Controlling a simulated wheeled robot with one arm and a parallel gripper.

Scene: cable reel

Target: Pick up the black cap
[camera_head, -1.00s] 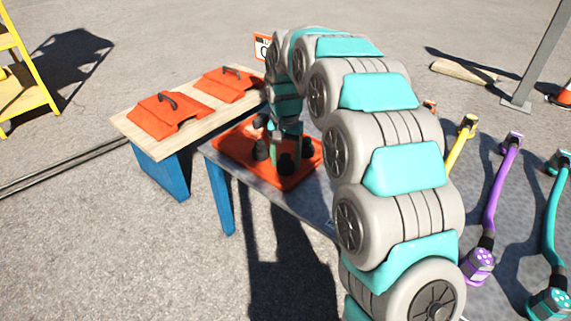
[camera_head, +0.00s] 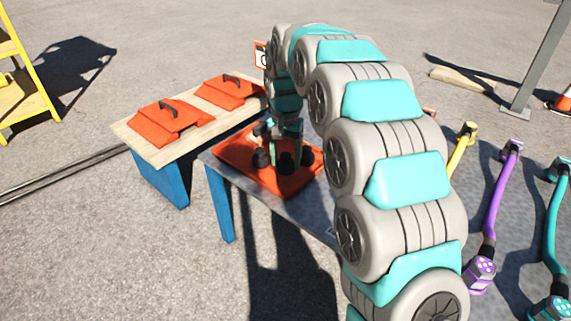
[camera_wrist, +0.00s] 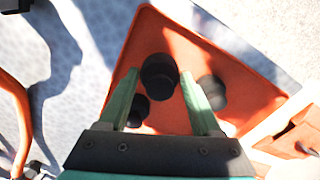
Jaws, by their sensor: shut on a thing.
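In the wrist view, the two green fingers of my gripper (camera_wrist: 158,82) are closed on the sides of a black cap (camera_wrist: 159,66), near the fingertips. Other black caps sit beside the fingers, one at the right (camera_wrist: 212,94) and one at the lower left (camera_wrist: 137,110), partly behind the left finger. In the head view, my gripper (camera_head: 286,146) points down over the orange tray (camera_head: 235,152) with black caps around it. I cannot tell clearly whether the held cap is clear of the tray.
The tray lies on a grey table with blue legs (camera_head: 222,205). A wooden board (camera_head: 150,148) with orange handled covers (camera_head: 168,121) is at the left. Yellow, purple (camera_head: 493,215) and teal cables lie at the right. My arm hides part of the table.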

